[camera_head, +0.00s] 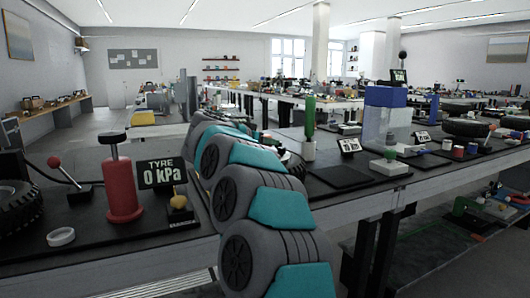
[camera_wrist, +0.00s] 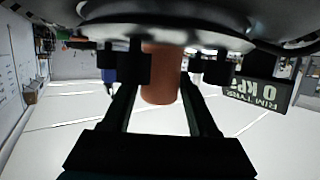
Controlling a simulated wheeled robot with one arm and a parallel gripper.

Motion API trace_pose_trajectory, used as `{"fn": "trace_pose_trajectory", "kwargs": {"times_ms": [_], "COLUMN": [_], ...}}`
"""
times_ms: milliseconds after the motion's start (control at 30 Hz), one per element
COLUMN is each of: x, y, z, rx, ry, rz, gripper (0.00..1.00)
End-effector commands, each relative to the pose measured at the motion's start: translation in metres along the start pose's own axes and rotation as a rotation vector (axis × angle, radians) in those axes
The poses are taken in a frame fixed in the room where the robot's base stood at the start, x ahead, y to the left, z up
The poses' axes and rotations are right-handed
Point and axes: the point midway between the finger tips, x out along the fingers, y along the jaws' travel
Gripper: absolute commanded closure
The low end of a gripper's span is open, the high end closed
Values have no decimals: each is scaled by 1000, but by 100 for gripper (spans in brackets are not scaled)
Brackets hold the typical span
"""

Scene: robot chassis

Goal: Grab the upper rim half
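In the wrist view, which looks upside down, a round grey metallic piece (camera_wrist: 165,14), apparently the rim half, fills the top edge. An orange-brown cylinder (camera_wrist: 160,88) stands out from its middle. My gripper (camera_wrist: 160,72) has its two black fingers on either side of this cylinder. A narrow gap shows on the right side, and I see no clear grip. In the head view, my grey and teal arm reaches over the bench and hides my gripper. A dark round piece (camera_head: 293,163) shows partly behind the arm.
A green-topped bottle (camera_head: 310,125) and a blue-topped clear box (camera_head: 383,120) stand to the right.

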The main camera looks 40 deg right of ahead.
Motion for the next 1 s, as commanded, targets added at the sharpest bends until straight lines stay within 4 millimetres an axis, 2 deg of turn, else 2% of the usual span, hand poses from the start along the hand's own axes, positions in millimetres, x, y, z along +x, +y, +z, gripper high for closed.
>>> {"fn": "trace_pose_trajectory", "kwargs": {"times_ms": [67, 500, 1000], "x": [0, 0, 0], "y": [0, 0, 0], "z": [0, 0, -1], "rx": [0, 0, 0], "ry": [0, 0, 1], "rz": [0, -1, -1], "gripper": [51, 100, 100]}}
